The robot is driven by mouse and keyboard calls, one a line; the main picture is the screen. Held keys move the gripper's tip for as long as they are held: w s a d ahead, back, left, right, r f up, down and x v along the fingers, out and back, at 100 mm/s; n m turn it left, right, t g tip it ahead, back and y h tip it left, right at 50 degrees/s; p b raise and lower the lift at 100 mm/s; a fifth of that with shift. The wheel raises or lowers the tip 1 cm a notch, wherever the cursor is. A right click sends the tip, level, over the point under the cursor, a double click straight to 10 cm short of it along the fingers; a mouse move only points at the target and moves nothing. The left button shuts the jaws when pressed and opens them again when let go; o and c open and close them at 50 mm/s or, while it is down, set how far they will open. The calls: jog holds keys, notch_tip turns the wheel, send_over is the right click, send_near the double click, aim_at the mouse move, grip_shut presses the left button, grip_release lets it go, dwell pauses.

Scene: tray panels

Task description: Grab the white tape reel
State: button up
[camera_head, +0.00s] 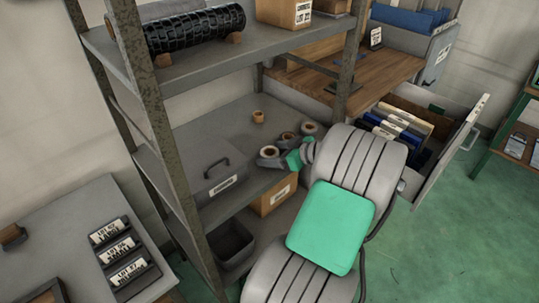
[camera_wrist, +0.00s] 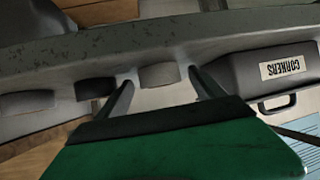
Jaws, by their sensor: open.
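The pale, whitish tape reel (camera_wrist: 160,75) lies on the shelf, between and just beyond my fingertips in the wrist view. In the head view it appears to be the front reel (camera_head: 268,152) of a short row, beside the green end of my gripper (camera_head: 287,161). My gripper (camera_wrist: 161,80) is open, one finger to each side of the pale reel, with no clear contact. A dark reel (camera_wrist: 95,88) and a grey reel (camera_wrist: 27,102) stand to its left in the wrist view. My arm hides part of the gripper in the head view.
A grey box labelled CORNERS (camera_wrist: 283,67) is right of my fingers. The shelf edge (camera_wrist: 150,38) crosses the wrist view close by. A rack post (camera_head: 346,62) rises near my arm; an open drawer (camera_head: 448,150) is at the right.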

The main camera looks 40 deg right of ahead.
jog(key=c, duration=1.4)
jog(key=shift+r, duration=0.15)
jog(key=shift+c, duration=0.2)
